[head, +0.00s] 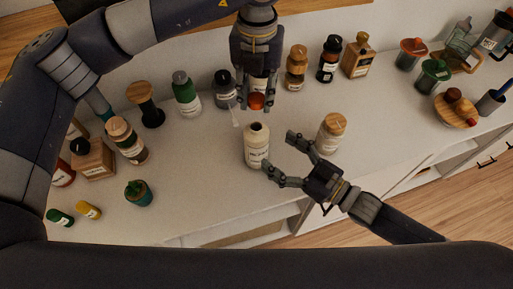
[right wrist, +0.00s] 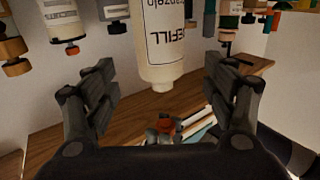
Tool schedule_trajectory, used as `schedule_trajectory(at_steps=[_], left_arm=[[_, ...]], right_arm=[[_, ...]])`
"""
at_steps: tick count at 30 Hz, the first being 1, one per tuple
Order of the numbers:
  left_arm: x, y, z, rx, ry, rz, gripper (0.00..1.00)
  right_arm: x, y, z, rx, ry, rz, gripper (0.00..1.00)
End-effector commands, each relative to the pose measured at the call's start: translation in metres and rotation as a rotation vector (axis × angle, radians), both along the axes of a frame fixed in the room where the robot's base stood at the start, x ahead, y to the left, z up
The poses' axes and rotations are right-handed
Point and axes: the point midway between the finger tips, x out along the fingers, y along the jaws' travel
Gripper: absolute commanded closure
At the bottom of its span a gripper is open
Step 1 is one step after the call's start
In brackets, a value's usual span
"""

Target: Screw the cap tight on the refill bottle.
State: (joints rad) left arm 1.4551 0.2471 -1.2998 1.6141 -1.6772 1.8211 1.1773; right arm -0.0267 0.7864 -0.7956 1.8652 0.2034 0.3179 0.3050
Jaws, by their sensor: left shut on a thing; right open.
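The white refill bottle (head: 257,158) stands upright and uncapped on the cabinet top, its neck bare. In the right wrist view it appears upside down (right wrist: 165,45), its label reading REFILL. My left gripper (head: 256,98) is shut on the orange-red cap (head: 256,102), above the bottle's neck and apart from it. The cap also shows small in the right wrist view (right wrist: 167,126). My right gripper (head: 279,154) is open at the bottle's right side, low, with its fingers spread towards it. In the right wrist view its fingers (right wrist: 160,88) lie either side of the bottle, with gaps.
A cork-topped jar (head: 331,135) stands close to my right gripper. A dark dropper bottle (head: 224,90), a green bottle (head: 186,95) and several other bottles line the back. The cabinet top's front middle (head: 205,205) is clear.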

Motion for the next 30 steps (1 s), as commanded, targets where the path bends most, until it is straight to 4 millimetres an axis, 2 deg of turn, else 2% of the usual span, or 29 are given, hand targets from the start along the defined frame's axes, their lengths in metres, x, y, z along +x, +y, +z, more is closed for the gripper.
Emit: schedule_trajectory(at_steps=[6,12,18,26,30], left_arm=[[0.0,0.0,0.0,0.0,0.0,0.0,0.79],[0.0,0.0,0.0,0.0,0.0,0.0,0.79],[0.0,0.0,0.0,0.0,0.0,0.0,0.79],[0.0,0.0,0.0,0.0,0.0,0.0,0.79],[0.0,0.0,0.0,0.0,0.0,0.0,0.79]], right_arm=[[0.027,0.034,0.001,0.002,-0.003,0.001,0.23],[0.043,0.054,0.0,-0.001,-0.001,0.0,0.23],[0.048,0.061,0.0,-0.001,0.001,0.001,0.23],[0.048,0.061,0.0,-0.002,0.001,0.0,0.23],[0.048,0.061,0.0,-0.002,0.001,0.0,0.55]])
